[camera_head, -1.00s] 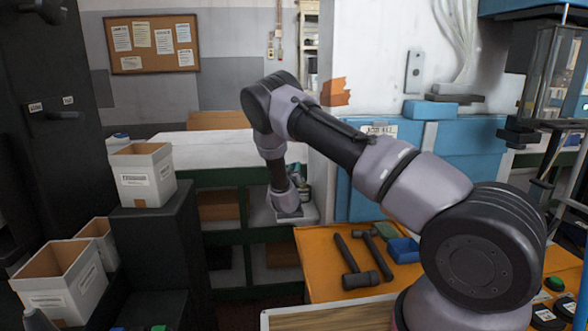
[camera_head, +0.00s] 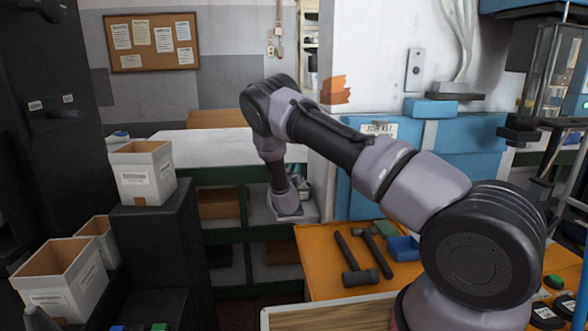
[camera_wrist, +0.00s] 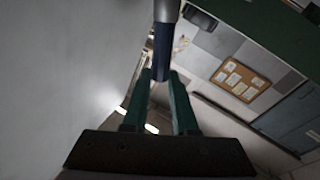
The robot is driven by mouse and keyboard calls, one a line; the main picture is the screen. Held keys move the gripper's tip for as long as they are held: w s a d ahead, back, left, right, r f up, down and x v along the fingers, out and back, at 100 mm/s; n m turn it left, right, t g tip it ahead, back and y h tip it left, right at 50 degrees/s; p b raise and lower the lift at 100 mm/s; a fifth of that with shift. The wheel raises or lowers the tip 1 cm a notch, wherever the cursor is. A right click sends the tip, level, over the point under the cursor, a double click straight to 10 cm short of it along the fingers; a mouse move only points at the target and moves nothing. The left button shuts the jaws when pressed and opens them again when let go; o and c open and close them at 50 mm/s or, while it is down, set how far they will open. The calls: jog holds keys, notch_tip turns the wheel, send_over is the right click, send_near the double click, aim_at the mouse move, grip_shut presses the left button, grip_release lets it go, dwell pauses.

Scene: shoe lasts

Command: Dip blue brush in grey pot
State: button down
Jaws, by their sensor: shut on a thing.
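In the wrist view my gripper (camera_wrist: 160,78) is shut on the blue brush (camera_wrist: 163,45), between its two green fingers. The brush's blue part runs up from the fingertips, and a grey part shows beyond it at the top edge. Its bristles cannot be made out. In the head view my arm reaches to the shelving at the back, and neither my fingers nor the brush can be made out there. I cannot identify the grey pot in either view.
An orange table (camera_head: 318,251) holds a hammer (camera_head: 360,277), another tool and a blue bin (camera_head: 404,248). White boxes, one upper (camera_head: 142,175) and one lower (camera_head: 62,277), stand at the left. Green-framed shelving (camera_head: 225,235) with a white top stands behind. In the wrist view a pale surface (camera_wrist: 60,70) fills the left.

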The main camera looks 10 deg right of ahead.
dwell(0.4)
notch_tip(320, 180, up, 7)
dwell(0.8)
jog(key=shift+a, duration=0.1)
dwell(0.4)
